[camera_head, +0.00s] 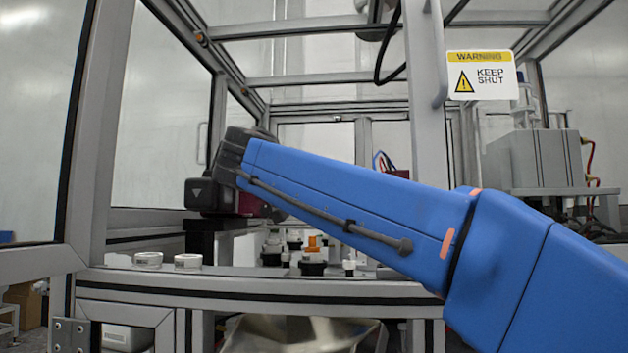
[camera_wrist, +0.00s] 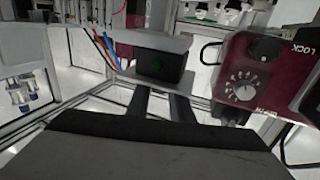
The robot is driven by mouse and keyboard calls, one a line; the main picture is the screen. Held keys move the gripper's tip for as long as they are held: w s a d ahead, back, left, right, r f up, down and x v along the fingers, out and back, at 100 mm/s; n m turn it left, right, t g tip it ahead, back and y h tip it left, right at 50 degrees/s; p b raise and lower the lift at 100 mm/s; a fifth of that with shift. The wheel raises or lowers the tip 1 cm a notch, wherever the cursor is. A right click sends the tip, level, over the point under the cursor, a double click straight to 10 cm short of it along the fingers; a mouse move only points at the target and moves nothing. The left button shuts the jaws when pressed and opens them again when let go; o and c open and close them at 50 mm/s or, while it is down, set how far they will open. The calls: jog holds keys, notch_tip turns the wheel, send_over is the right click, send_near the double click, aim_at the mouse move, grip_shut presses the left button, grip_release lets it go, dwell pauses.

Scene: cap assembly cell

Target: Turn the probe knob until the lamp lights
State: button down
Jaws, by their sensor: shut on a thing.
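My gripper (camera_wrist: 164,98) reaches forward in the wrist view, with its two dark fingers running up to a black block with a grey top (camera_wrist: 158,68). It is shut on this block; the finger ends are partly hidden against it. The block's face bears a small, dim green mark. I cannot tell which knob is the probe knob, or identify a lit lamp.
White round parts (camera_head: 148,260) stand at the bench's left front. Several black, white and orange fittings (camera_head: 313,244) stand further right. Cell frame posts (camera_head: 425,120) and a warning sign (camera_head: 481,75) are nearby. Blue and red tubes (camera_wrist: 108,48) hang left of the block.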

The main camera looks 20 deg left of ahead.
dwell(0.4)
jog(key=c, duration=1.6)
grip_release()
jog(key=shift+o, duration=0.2)
jog(key=shift+s, duration=0.15)
jog(key=s+a, duration=0.1)
jog(key=s, duration=1.6)
jog(key=shift+a, duration=0.3)
